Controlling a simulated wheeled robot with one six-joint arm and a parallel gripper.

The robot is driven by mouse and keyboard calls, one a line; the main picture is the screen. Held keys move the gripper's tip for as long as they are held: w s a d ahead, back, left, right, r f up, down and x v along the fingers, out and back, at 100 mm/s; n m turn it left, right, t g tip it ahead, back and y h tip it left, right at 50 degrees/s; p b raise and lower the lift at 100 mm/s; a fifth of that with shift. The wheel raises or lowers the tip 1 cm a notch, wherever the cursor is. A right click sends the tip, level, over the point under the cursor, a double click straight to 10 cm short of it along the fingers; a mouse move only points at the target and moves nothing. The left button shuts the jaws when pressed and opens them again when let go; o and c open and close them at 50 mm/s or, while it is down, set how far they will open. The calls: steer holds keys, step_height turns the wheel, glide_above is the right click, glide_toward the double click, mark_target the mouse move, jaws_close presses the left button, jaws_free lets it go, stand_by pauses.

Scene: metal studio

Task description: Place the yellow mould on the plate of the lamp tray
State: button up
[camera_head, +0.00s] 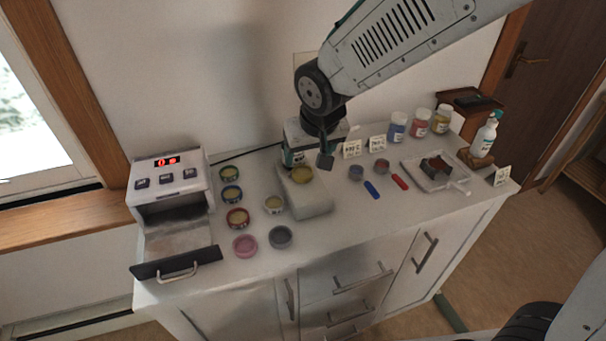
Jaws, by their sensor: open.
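The yellow mould (301,174), a small round dish, sits on top of a pale block (312,203) in the middle of the counter. The lamp unit (168,182) stands at the left, with a red display and buttons. Its tray is pulled out, and its bare metal plate (180,238) is empty, behind a dark front with a handle. My gripper (325,160) is just right of the yellow mould and appears above the counter, pointing down. It is open and holds nothing visible; its fingers are small and dark here.
Several round moulds stand between lamp and block, including green (230,173), blue (231,194), red (238,218), pink (245,246), grey (280,237) and pale (273,204).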

mark_target(303, 175)
steer(key=x, duration=0.8)
steer(key=shift+w+f, duration=0.1)
steer(key=shift+f, duration=0.1)
steer(key=c, duration=1.1)
steer(key=shift+r, duration=0.1)
